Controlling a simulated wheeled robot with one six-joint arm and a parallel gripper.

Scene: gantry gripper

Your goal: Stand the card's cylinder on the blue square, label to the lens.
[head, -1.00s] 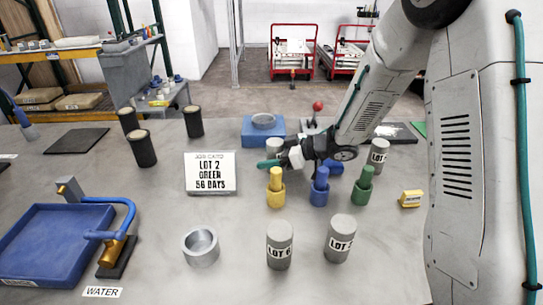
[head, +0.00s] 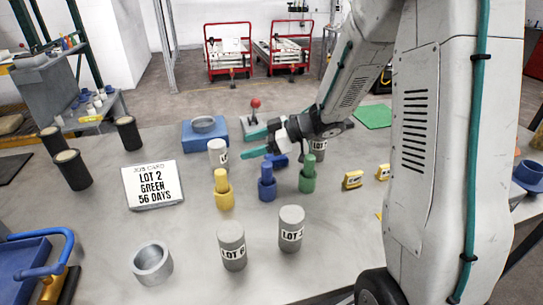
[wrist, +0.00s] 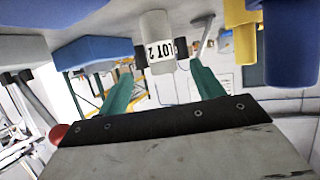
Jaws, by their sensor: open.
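The white job card (head: 153,185) reads LOT 2, GREEN, 56 DAYS. A grey cylinder (head: 218,153) stands upright on the table, left of my gripper (head: 258,150). In the wrist view, which is upside down, a grey cylinder (wrist: 155,35) labelled LOT 2 shows beyond the gap between my teal fingers (wrist: 160,75). My gripper is open and empty, apart from the cylinder. A blue piece (head: 280,161) shows partly behind my gripper; I cannot tell whether it is the blue square.
Yellow (head: 223,190), blue (head: 267,183) and green (head: 308,175) holders stand close in front of my gripper. Two labelled cylinders (head: 232,247) (head: 291,229) stand nearer. Another cylinder (head: 318,148) is beside my wrist. A blue block (head: 205,135) carries a grey ring. A green mat (head: 373,116) lies at the back.

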